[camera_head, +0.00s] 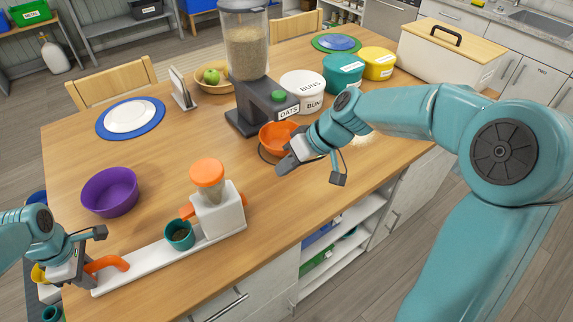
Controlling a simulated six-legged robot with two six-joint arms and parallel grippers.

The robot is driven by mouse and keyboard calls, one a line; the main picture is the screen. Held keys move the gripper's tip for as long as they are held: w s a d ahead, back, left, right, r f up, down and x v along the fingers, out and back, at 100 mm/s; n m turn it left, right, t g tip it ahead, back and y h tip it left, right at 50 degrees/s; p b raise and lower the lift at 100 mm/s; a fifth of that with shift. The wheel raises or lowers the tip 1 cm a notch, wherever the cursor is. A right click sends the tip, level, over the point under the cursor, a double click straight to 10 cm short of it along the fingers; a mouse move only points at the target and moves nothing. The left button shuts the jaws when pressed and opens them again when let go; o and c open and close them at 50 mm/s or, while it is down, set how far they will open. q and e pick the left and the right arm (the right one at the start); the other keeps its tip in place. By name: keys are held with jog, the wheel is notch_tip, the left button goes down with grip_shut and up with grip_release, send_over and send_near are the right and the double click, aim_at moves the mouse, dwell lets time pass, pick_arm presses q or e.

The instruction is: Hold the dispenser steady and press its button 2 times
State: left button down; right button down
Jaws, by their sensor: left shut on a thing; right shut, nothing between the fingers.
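A small dispenser (218,215) with a white body, clear hopper and orange lid (207,172) stands on a long white base (150,266). Orange tabs stick out at its sides, and a teal cup (180,236) with dark contents stands at its left. My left gripper (87,266) is shut on the orange handle (108,264) at the base's left end. A taller grey dispenser (247,60), labelled OATS, has a green button (279,96) on its front. My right gripper (286,164) is shut and empty, in front of an orange bowl (275,134) at the OATS dispenser.
A purple bowl (109,192) and a blue-rimmed plate (130,118) are at the left. A bowl with a green apple (211,76), white and teal tubs (343,72), a yellow tub (377,62) and a wood-lidded bin (450,50) stand farther back. The table's front edge is close to the base.

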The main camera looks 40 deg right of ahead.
jog(key=shift+s+d, duration=0.5)
jog(key=shift+d, duration=0.35)
jog(key=x, duration=1)
jog(key=shift+a+f, duration=0.2)
jog(key=shift+f, duration=0.05)
jog(key=shift+w+a+r, duration=0.1)
jog(key=shift+a, duration=0.8)
jog(key=shift+w+a+r, duration=0.1)
jog(key=shift+w+a, duration=0.05)
jog(key=shift+a, duration=0.8)
